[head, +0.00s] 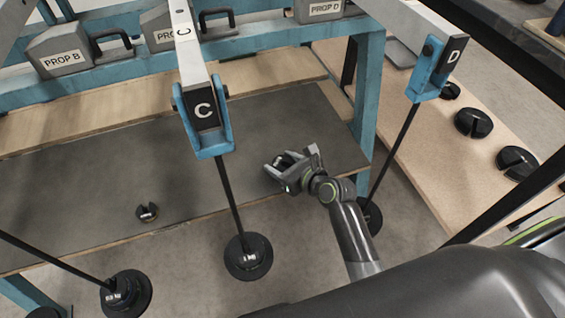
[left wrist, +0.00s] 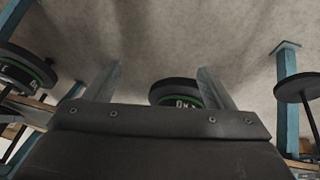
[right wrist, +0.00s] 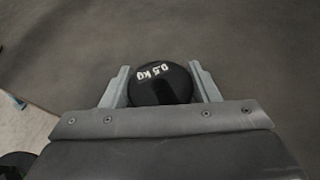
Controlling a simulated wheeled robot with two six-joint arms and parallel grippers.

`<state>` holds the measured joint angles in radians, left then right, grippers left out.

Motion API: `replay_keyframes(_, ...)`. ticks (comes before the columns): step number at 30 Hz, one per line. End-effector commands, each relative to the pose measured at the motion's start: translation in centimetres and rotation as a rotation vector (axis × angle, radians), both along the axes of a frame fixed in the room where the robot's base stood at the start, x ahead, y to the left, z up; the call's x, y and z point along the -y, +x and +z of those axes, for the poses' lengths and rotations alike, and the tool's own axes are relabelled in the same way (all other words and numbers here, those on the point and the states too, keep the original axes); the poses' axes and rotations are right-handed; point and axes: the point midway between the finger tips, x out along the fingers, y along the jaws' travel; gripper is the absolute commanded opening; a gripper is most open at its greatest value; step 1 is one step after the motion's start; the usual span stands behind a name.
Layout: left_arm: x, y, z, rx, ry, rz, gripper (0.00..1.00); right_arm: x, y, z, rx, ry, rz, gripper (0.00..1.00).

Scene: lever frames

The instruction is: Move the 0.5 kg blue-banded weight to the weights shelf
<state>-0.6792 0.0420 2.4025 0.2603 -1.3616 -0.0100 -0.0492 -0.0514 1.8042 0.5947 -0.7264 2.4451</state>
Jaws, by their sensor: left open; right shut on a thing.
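My right gripper (head: 283,166) is over the right end of the dark work board (head: 90,185). In the right wrist view its fingers (right wrist: 160,84) are closed on both sides of a small black round weight (right wrist: 162,86) marked 0.5 KG. No blue band shows on it from this angle. I cannot tell whether it touches the board. The weights shelf (head: 445,185), a pale wooden board with several black slotted weights, is at the right. My left gripper is outside the head view; in the left wrist view its fingers (left wrist: 160,70) are apart, with a green-banded weight beyond them.
Another small weight (head: 147,212) sits on the work board. Lever C (head: 204,110) and lever D (head: 439,68) carry hanging rods with weights (head: 248,257). A blue post (head: 368,95) stands between the work board and the shelf. Grey prop blocks (head: 70,50) line the back.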

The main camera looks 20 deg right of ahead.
Motion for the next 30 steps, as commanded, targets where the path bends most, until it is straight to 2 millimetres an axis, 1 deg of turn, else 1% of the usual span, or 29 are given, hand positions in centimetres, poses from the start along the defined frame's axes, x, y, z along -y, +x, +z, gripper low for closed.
replay_keyframes(5,0.0,0.0,0.0,0.0,0.0,0.0,0.77,0.0,0.1,0.1,0.004,0.001,-0.001,0.16)
replay_keyframes(24,0.0,0.0,-0.4,-0.001,0.001,0.0,0.77,0.0,0.1,-1.0,0.004,0.002,0.0,0.16)
replay_keyframes(25,0.0,0.0,-0.4,-0.001,0.001,0.0,0.77,0.0,0.1,-1.0,0.004,0.002,0.0,0.58)
replay_keyframes(30,0.0,0.0,-0.4,-0.002,0.001,0.0,0.77,0.0,0.0,-1.0,0.003,0.001,0.0,0.8)
